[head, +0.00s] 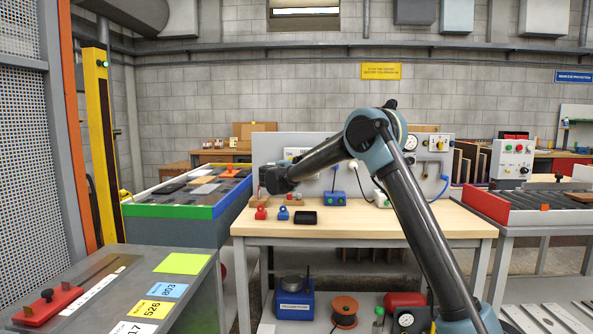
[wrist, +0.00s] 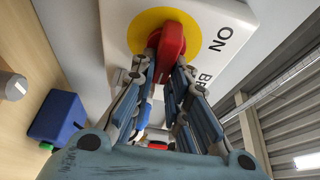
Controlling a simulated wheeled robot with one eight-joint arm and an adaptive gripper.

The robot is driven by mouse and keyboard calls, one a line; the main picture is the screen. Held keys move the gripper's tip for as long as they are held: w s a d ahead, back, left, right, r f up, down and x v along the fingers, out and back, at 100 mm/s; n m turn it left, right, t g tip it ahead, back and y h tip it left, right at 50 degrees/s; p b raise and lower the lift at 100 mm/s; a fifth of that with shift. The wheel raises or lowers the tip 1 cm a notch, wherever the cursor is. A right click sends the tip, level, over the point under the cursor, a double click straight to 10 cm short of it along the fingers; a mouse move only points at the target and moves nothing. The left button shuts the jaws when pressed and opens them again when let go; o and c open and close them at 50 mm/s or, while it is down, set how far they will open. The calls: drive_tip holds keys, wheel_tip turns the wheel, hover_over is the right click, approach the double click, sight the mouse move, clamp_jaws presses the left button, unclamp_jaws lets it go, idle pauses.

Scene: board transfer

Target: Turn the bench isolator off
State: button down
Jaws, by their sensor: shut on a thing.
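The bench isolator's red handle (wrist: 172,42) stands over a yellow disc (wrist: 196,22) on a white plate (wrist: 222,55) in the wrist view. The plate carries the word ON and part of another word. My gripper (wrist: 166,64) has its fingers closed on both sides of the red handle.
The wooden bench top (head: 400,222) holds a red padlock (head: 261,213), a blue padlock (head: 284,213), a black tray (head: 306,218) and a blue box (head: 335,198). The upright grey panel (head: 325,150) backs it. The bench's front right is clear.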

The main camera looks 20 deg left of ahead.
drive_tip(key=shift+w+d+f, duration=0.1)
drive_tip(key=shift+d+f, duration=0.05)
drive_tip(key=shift+d, duration=0.05)
idle(0.3)
drive_tip(key=c, duration=1.6)
unclamp_jaws()
drive_tip(key=shift+o, duration=0.2)
drive_tip(key=shift+a, duration=0.1)
drive_tip(key=s+a, duration=0.2)
drive_tip(key=s, duration=0.9)
drive_tip(key=shift+s, duration=0.4)
